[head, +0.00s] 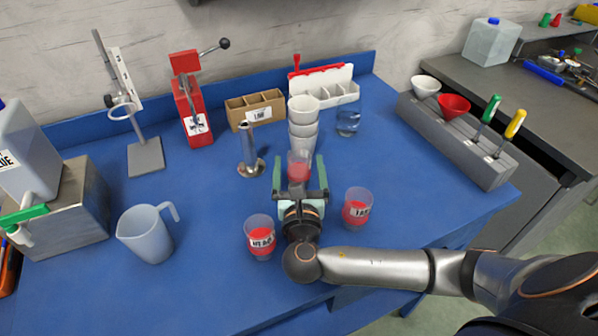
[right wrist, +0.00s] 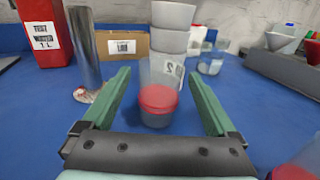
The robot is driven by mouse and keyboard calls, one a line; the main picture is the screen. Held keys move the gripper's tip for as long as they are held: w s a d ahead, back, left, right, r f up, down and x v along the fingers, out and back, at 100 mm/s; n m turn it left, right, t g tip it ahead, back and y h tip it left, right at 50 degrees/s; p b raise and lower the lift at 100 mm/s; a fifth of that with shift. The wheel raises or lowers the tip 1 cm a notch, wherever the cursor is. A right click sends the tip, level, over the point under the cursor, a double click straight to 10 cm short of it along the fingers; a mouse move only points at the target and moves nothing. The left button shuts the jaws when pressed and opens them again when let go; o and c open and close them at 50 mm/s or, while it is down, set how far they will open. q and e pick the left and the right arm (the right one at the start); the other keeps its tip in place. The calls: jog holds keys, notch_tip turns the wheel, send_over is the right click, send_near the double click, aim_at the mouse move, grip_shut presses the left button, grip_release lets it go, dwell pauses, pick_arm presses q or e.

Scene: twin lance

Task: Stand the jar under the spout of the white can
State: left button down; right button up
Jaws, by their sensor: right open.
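A clear jar with red contents (head: 299,167) stands on the blue table in front of a stack of white cups. My right gripper (head: 299,163) is open, with a finger on each side of this jar and a gap on both sides. The right wrist view shows the jar (right wrist: 158,85) upright between the green fingers, part of a label on it. Two similar jars stand nearer, one left (head: 260,236) and one right (head: 356,210) of the gripper. The white can (head: 25,145) sits on a metal block at far left; its spout (head: 22,236) has a green handle. My left gripper is out of view.
A grey pitcher (head: 147,236) stands between the can and the left jar. A metal cylinder (head: 247,150) and the white cup stack (head: 303,125) are close to the gripper. A red press (head: 188,105) and grey stand (head: 145,157) are behind. Table centre-left is clear.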

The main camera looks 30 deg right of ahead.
aim_at(299, 157)
jog(key=x, duration=0.4)
grip_shut()
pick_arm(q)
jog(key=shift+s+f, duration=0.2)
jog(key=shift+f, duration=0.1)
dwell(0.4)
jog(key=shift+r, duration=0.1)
pick_arm(e)
jog(key=shift+r, duration=0.1)
